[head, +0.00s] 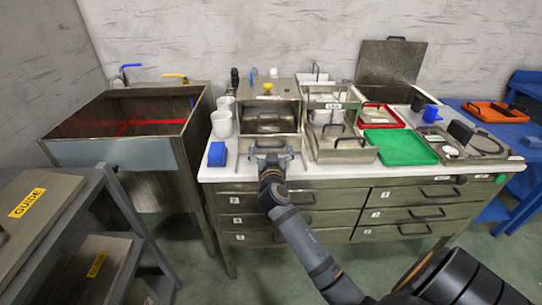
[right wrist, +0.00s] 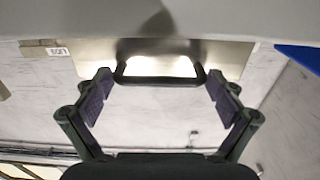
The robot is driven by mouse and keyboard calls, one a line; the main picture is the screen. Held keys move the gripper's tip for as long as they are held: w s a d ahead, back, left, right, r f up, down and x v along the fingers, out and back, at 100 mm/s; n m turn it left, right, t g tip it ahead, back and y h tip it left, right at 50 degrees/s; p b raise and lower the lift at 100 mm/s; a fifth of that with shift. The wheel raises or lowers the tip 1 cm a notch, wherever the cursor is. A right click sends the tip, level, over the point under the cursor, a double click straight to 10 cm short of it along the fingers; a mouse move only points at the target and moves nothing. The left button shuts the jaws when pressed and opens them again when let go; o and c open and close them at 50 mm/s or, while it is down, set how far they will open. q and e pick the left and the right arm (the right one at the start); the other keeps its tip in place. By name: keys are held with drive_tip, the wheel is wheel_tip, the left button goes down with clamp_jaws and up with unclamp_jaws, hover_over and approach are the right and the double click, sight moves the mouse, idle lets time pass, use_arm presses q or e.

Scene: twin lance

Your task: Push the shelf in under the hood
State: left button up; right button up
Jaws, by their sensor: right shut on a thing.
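The hood (head: 283,88) is a metal box with a yellow knob on top, standing on the white counter. The metal shelf (head: 262,142) sticks out at the front, below the hood's opening. My right gripper (head: 271,160) is at the shelf's front edge, its arm reaching in from the lower right. The pale metal shelf face (right wrist: 225,56) lies behind the handle. The handle is hidden behind the gripper in the head view. My left gripper is not in view.
A blue block (head: 217,154) and a white cup (head: 222,124) stand left of the hood. A lidded metal box (head: 343,148) stands close on the right, with a green tray (head: 404,147) beyond. Drawers (head: 264,220) with handles lie below the counter.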

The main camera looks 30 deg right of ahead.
drive_tip(key=shift+f, duration=0.1)
drive_tip(key=o, duration=1.3)
drive_tip(key=v, duration=0.7)
drive_tip(key=shift+s+a, duration=0.2)
